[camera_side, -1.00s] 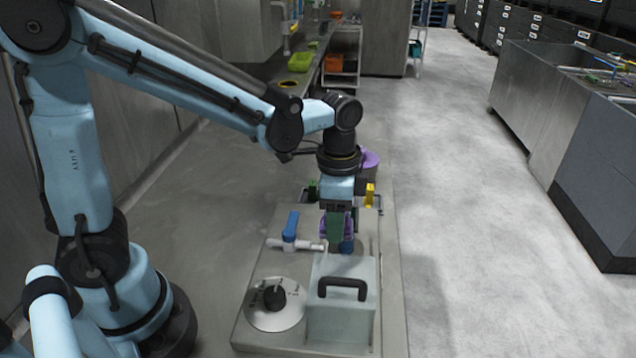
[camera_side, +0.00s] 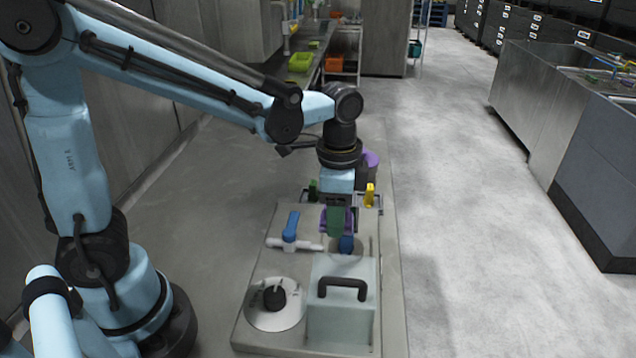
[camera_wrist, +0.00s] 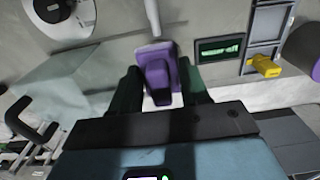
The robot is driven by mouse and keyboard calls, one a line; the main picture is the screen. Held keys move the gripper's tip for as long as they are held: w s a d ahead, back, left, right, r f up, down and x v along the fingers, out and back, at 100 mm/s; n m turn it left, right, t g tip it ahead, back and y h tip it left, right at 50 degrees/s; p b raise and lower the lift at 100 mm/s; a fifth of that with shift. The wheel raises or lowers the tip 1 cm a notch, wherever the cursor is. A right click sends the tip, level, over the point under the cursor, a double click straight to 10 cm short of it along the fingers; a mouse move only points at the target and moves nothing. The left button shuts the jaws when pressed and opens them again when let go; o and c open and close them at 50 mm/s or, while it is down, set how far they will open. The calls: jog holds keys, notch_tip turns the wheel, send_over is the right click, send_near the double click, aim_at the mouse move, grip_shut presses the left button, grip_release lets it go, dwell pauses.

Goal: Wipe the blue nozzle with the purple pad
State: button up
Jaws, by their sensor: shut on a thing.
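My gripper (camera_side: 338,217) points down over the grey worktop and is shut on the purple pad (camera_side: 323,219). In the wrist view the purple pad (camera_wrist: 157,66) sits between my dark green fingers (camera_wrist: 160,92). The nozzle is not identifiable in the wrist view.
A yellow part (camera_side: 369,194) and a purple-topped container (camera_side: 368,166) are behind.

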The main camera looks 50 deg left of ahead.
jog(key=shift+r, duration=3.45)
